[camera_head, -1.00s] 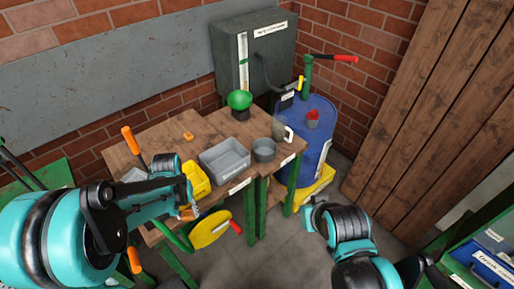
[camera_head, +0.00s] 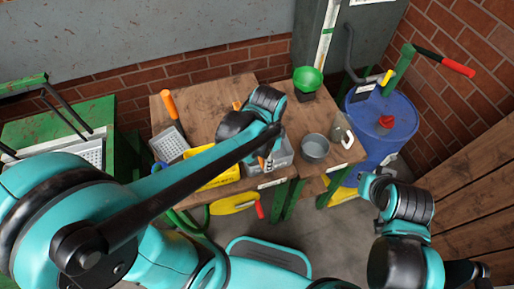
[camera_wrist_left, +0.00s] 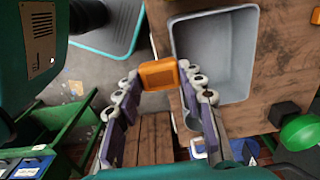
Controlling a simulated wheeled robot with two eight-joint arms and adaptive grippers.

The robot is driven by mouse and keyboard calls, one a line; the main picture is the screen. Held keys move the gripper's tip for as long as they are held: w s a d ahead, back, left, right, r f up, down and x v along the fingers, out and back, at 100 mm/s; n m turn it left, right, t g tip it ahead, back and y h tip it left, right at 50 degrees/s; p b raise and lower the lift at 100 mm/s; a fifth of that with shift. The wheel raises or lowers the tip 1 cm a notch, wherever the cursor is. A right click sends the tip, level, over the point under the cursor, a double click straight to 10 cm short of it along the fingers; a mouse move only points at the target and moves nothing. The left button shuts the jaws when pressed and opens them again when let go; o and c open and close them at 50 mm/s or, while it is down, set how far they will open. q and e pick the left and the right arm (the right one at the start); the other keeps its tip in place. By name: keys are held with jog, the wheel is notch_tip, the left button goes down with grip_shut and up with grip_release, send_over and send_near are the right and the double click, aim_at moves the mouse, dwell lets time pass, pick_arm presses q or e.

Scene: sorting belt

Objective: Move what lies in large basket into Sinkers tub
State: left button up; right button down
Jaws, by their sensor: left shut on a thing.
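My left gripper (camera_head: 264,163) is shut on an orange block (camera_wrist_left: 158,74), held between the fingertips in the left wrist view. The block is beside the left rim of a grey rectangular tub (camera_wrist_left: 245,50), which looks empty there. In the head view the tub (camera_head: 284,156) is partly hidden by my left wrist; its label is unreadable, so I cannot confirm it is the Sinkers tub. A yellow basket (camera_head: 223,179) stands left of it, partly covered by my arm. A pale perforated basket (camera_head: 170,146) is farther left; I cannot tell which is the large basket. My right gripper is out of view.
A round grey pot (camera_head: 315,147) and a clear jug (camera_head: 340,130) stand right of the tub. A green dome (camera_head: 308,79) is behind. Another orange piece (camera_head: 237,105) lies on the wooden table (camera_head: 205,105). A blue drum (camera_head: 392,123) stands at right.

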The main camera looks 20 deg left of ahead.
pick_arm(q)
jog(key=w+a+f+b, duration=0.1)
jog(key=w+f, duration=0.1)
jog(key=f, duration=0.1)
jog(key=w+a+f+b, duration=0.2)
jog(key=f, duration=0.1)
jog(key=w+a+f+b, duration=0.1)
jog(key=w+a+f, duration=0.1)
jog(key=w+f, duration=0.1)
jog(key=shift+a+f+b, duration=0.2)
jog(key=shift+f+b, duration=0.1)
jog(key=shift+b, duration=0.1)
jog(key=shift+r, duration=0.1)
jog(key=shift+f+b, duration=0.45)
jog(key=shift+f, duration=0.2)
jog(key=o, duration=1.1)
jog(key=shift+r, duration=0.15)
